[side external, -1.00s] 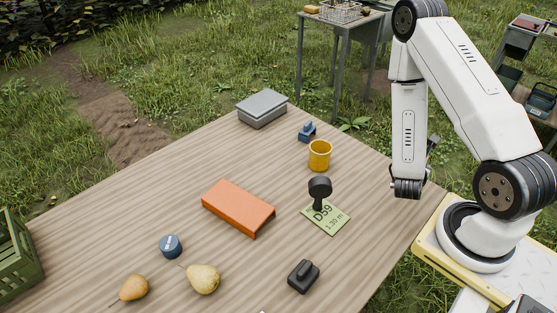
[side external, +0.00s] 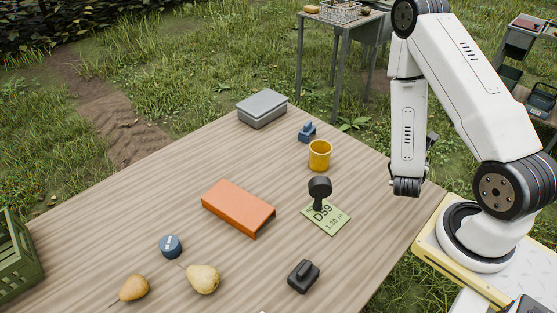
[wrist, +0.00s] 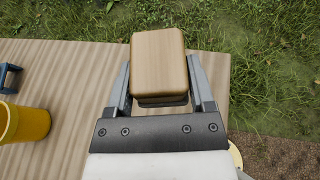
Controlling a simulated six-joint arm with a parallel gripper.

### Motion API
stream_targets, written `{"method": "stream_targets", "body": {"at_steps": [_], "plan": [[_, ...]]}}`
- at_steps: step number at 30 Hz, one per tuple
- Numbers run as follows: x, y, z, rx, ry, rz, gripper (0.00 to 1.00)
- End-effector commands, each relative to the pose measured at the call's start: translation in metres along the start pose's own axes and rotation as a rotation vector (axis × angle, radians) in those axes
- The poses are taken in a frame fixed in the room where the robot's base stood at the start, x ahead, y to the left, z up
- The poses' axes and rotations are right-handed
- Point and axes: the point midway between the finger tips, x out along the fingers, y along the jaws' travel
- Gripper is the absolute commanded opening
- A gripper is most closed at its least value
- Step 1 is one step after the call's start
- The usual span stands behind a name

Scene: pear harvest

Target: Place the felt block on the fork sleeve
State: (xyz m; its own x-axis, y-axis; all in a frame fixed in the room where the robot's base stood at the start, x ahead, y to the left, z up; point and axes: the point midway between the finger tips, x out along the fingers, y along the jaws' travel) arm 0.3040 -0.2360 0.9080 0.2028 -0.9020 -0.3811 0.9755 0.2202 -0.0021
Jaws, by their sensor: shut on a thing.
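The felt block (wrist: 159,62) has a pale wooden top and a dark underside. In the wrist view it sits between the two fingers of my gripper (wrist: 160,85), which is shut on it. In the side view my gripper (side external: 407,188) hangs over the table's right edge, and the block cannot be made out there. The orange, long, flat-topped piece (side external: 238,207), which I take as the fork sleeve, lies on the middle of the table, well left of my gripper. Its top is bare.
On the table (side external: 120,225) are a yellow cup (side external: 320,155), a black stamp (side external: 319,190) on a green card (side external: 333,222), a black handled block (side external: 303,276), a blue tin (side external: 171,246), two pears (side external: 203,279), a blue piece (side external: 307,132) and a grey box (side external: 262,109).

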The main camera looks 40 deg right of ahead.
Motion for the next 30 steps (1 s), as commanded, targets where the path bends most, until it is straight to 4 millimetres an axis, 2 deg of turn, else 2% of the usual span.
{"method": "stream_targets", "body": {"at_steps": [5, 14, 23, 30], "plan": [[-0.007, 0.020, 0.001, -0.023, -0.007, 0.047, 0.10], [-0.034, 0.072, 0.002, -0.084, -0.023, 0.176, 0.10], [-0.074, 0.124, -0.002, -0.146, -0.032, 0.318, 0.10], [-0.116, 0.160, -0.009, -0.192, -0.036, 0.433, 0.10]]}}
